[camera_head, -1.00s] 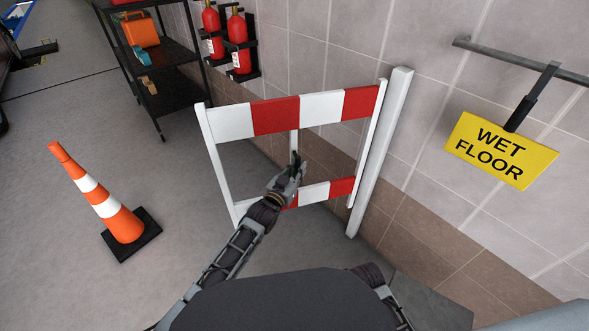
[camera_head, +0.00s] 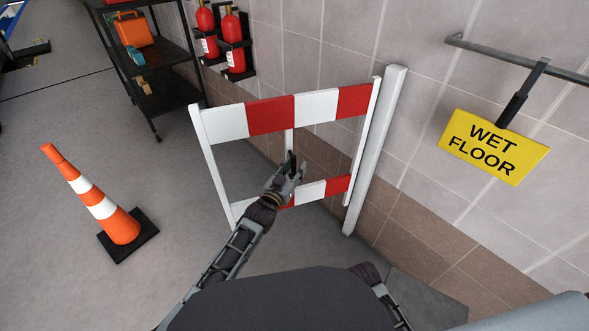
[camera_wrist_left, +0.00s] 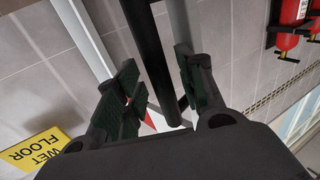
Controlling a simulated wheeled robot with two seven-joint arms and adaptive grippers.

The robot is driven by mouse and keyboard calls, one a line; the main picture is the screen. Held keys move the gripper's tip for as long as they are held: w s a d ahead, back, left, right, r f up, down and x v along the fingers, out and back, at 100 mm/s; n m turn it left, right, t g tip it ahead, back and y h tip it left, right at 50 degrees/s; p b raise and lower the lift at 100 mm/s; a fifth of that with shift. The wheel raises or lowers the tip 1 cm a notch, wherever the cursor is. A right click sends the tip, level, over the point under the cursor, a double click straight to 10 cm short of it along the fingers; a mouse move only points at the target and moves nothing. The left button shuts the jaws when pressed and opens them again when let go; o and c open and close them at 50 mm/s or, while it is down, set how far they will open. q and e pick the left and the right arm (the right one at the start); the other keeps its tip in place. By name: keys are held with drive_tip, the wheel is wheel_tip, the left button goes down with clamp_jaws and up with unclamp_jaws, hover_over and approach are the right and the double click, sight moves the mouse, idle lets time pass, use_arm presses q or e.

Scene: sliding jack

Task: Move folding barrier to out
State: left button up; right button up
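The folding barrier (camera_head: 316,106) stands upright by the tiled wall, with red and white striped boards and white posts. My left gripper (camera_head: 291,163) is in front of its opening, just above the lower board, and hides part of that board. In the left wrist view the left gripper (camera_wrist_left: 158,88) has its two finger pads apart. A dark round bar (camera_wrist_left: 151,65) shows between them; I cannot tell what it belongs to or whether the pads touch it. My right gripper is out of view.
An orange and white cone (camera_head: 103,207) stands on the floor at left. A black shelf (camera_head: 168,92) and red fire extinguishers (camera_head: 233,42) are behind. A yellow wet floor sign (camera_head: 493,147) hangs from a wall rail at right. The floor between cone and barrier is clear.

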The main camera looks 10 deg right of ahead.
use_arm(q)
drive_tip(key=shift+v, duration=0.75)
drive_tip(key=v, duration=1)
drive_tip(key=shift+s+a, duration=0.15)
drive_tip(key=shift+s, duration=0.05)
